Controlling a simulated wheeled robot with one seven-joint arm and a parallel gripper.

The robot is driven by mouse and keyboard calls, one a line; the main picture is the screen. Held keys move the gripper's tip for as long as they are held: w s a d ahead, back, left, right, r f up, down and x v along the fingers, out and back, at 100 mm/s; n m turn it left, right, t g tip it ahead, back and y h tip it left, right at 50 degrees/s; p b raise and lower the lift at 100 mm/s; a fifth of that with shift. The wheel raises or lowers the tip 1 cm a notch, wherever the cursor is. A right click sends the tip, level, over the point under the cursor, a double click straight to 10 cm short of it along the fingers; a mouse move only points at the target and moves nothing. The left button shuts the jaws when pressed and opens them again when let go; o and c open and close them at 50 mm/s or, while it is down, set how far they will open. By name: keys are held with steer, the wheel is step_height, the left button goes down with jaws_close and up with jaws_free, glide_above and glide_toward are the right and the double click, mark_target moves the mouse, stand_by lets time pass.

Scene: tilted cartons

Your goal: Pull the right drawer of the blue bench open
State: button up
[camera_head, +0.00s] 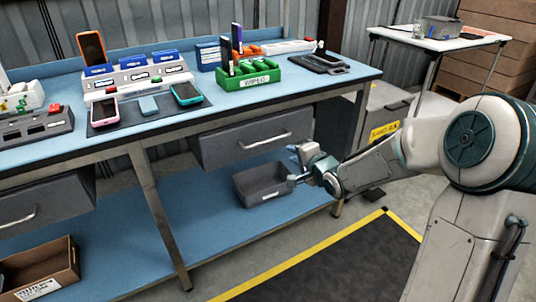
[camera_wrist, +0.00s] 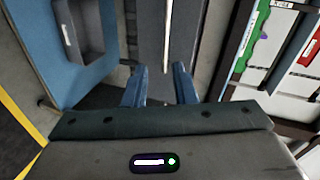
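The blue bench (camera_head: 330,88) has a grey right drawer (camera_head: 225,146) under its top, and the drawer looks closed. A pale bar handle (camera_head: 265,142) runs across the drawer front. My gripper (camera_head: 293,165) is open, to the right of the handle and a little lower in the head view, with nothing between its fingers. In the wrist view the open fingers (camera_wrist: 159,70) point toward the grey drawer front (camera_wrist: 150,25). A pale strip (camera_wrist: 167,30), apparently the handle, lies in line with the gap between the fingers. I see no contact.
A dark bin (camera_head: 263,183) stands on the blue lower shelf (camera_head: 215,225) below the drawer. The left drawer (camera_head: 45,200) is at the far left. A green rack (camera_head: 250,76) and phones lie on the bench top. The floor mat (camera_head: 345,265) in front is clear.

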mark_target(269, 141)
steer(key=shift+m+y, duration=0.5)
steer(key=shift+y, duration=0.1)
steer(key=b+x, duration=0.3)
steer(key=x, duration=1.2)
steer(key=shift+s+a+b, duration=0.1)
steer(key=shift+a+b, duration=0.05)
steer(key=shift+b, duration=0.25)
jaws_close()
